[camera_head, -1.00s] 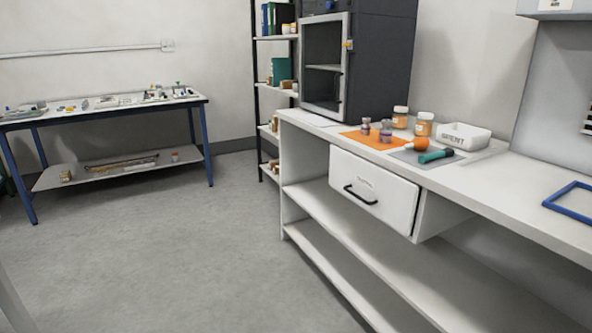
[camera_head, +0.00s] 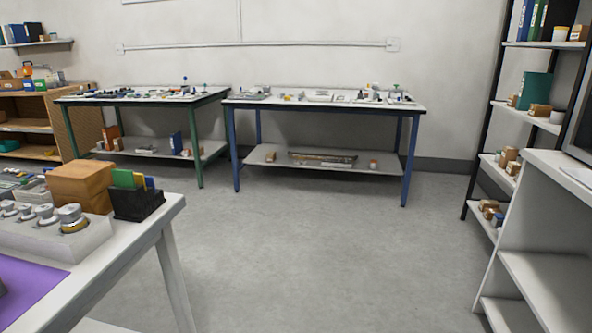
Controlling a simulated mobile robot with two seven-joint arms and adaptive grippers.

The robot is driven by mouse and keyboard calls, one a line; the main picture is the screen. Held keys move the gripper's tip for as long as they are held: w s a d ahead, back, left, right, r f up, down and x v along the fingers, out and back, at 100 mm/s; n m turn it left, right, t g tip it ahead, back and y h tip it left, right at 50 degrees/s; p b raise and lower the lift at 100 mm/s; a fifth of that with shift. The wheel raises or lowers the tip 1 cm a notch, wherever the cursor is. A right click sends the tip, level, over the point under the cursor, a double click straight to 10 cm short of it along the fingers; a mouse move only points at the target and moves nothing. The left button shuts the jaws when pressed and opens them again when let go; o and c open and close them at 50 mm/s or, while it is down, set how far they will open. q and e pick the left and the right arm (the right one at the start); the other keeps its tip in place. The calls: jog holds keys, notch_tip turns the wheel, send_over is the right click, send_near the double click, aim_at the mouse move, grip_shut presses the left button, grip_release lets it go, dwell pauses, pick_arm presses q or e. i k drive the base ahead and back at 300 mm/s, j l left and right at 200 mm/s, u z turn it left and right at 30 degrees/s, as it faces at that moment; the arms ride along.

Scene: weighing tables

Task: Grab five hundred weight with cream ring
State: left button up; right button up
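On the near left table, several silver knobbed weights stand in a row on a pale block (camera_head: 75,245). The largest weight (camera_head: 70,214), at the right end of the row, has a yellowish or cream ring around its lower part. Any marking on it is too small to read, so I cannot tell whether it is the five hundred weight. The smaller weights (camera_head: 26,211) are to its left. Neither of my grippers is in view.
A brown box (camera_head: 82,187) and a black holder with coloured cards (camera_head: 137,203) stand behind the weights. A purple mat (camera_head: 28,290) lies in front. Green-legged (camera_head: 199,150) and blue-legged (camera_head: 236,150) tables line the back wall. The middle floor is clear; a shelf unit (camera_head: 543,120) stands right.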

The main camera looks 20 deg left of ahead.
aim_at(46, 210)
jog(key=i+u, duration=0.4)
jog(key=i+l+u, duration=0.1)
jog(key=i+u, duration=0.3)
jog(key=i+l+u, duration=0.2)
jog(key=i+u, duration=0.2)
